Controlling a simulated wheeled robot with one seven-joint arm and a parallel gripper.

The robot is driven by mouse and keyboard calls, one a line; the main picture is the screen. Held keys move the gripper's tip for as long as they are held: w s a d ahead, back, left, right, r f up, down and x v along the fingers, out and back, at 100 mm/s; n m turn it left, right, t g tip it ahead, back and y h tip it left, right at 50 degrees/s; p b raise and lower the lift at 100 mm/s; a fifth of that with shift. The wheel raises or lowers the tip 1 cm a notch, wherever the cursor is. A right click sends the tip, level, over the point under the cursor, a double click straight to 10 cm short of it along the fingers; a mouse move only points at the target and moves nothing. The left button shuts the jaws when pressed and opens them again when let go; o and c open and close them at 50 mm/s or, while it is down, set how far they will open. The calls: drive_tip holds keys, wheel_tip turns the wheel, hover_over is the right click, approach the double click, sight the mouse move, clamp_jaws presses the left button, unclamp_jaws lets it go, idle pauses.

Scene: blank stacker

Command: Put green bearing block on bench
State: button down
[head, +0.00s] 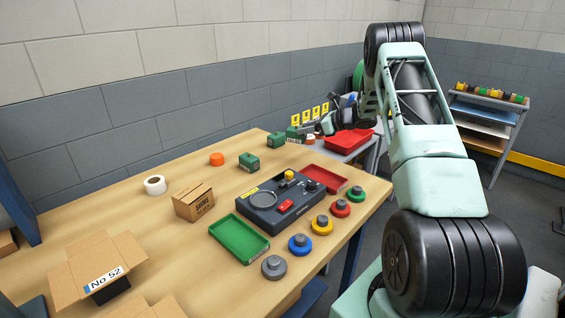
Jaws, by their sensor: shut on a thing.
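My gripper (309,129) is at the far end of the bench (120,218), small in the head view. It is shut on a green bearing block (293,133), just left of its fingers. The fingers are too small to see in detail, and I cannot tell whether the held block touches the bench top. Another green block (277,139) is just left of it, and a third green block (249,161) sits nearer on the bench.
A black device (262,216), green tray (238,239), red tray (326,178) and several coloured knobbed discs fill the right side.

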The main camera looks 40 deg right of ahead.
wheel_tip(320, 180, down, 7)
drive_tip(key=shift+w+p, duration=0.1)
drive_tip(key=shift+p, duration=0.85)
drive_tip(key=shift+f, duration=0.3)
drive_tip(key=shift+f+b, duration=0.2)
drive_tip(key=shift+b, duration=0.1)
drive_tip(key=c, duration=0.8)
unclamp_jaws()
drive_tip(key=shift+r, duration=0.1)
